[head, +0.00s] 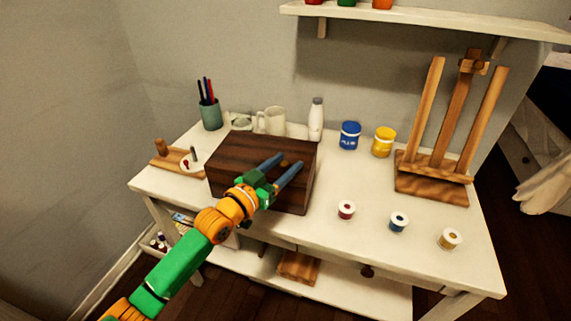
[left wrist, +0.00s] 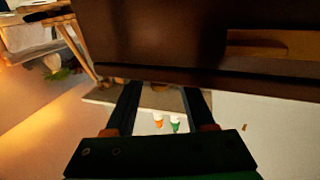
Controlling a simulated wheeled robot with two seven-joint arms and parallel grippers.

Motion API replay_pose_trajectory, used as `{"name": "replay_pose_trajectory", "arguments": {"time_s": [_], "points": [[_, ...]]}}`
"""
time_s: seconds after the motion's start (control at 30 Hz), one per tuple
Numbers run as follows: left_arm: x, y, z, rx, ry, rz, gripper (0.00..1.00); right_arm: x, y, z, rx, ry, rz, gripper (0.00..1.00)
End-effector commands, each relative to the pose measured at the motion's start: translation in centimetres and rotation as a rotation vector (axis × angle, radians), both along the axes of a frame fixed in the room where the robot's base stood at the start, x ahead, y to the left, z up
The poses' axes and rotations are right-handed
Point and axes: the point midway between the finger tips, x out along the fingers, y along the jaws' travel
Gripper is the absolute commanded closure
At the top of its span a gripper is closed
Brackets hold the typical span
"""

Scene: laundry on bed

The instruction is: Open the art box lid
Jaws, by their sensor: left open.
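The art box (head: 237,150) is a dark brown wooden box on the white table, and its lid looks shut. A small brass-coloured piece shows on it between my fingertips. My left gripper (head: 291,160) is open and empty, with its two blue fingers over the right part of the box in the head view. In the left wrist view the dark box (left wrist: 150,35) fills the top, beyond the fingertips of my gripper (left wrist: 162,88). I cannot tell whether the fingers touch the box. My right gripper is not in view.
Behind the box stand a mug (head: 272,121), a white bottle (head: 316,120) and a pen cup (head: 210,115). Blue (head: 349,136) and yellow (head: 383,142) jars, small spools and a wooden easel (head: 433,187) are to the right. A wall shelf (head: 430,17) hangs above.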

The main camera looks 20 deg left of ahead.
Motion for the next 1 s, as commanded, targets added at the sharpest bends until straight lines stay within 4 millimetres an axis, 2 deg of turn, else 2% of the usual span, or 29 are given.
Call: {"name": "replay_pose_trajectory", "arguments": {"time_s": [0.27, 0.3, 0.4, 0.5, 1.0], "points": [[0.34, -0.12, 0.0, 0.0, 0.0, 0.0, 0.46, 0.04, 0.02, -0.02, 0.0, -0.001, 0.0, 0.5], [0.33, -0.12, 0.0, 0.0, 0.0, 0.0, 0.51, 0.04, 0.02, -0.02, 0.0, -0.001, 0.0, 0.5], [0.32, -0.11, -0.01, 0.0, 0.001, 0.0, 0.78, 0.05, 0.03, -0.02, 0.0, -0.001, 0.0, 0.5], [0.32, -0.1, -0.02, 0.0, 0.001, 0.0, 1.0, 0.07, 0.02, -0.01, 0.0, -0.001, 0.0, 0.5], [0.3, -0.11, -0.05, 0.001, 0.002, 0.0, 1.0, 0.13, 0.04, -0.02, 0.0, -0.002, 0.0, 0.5]]}}
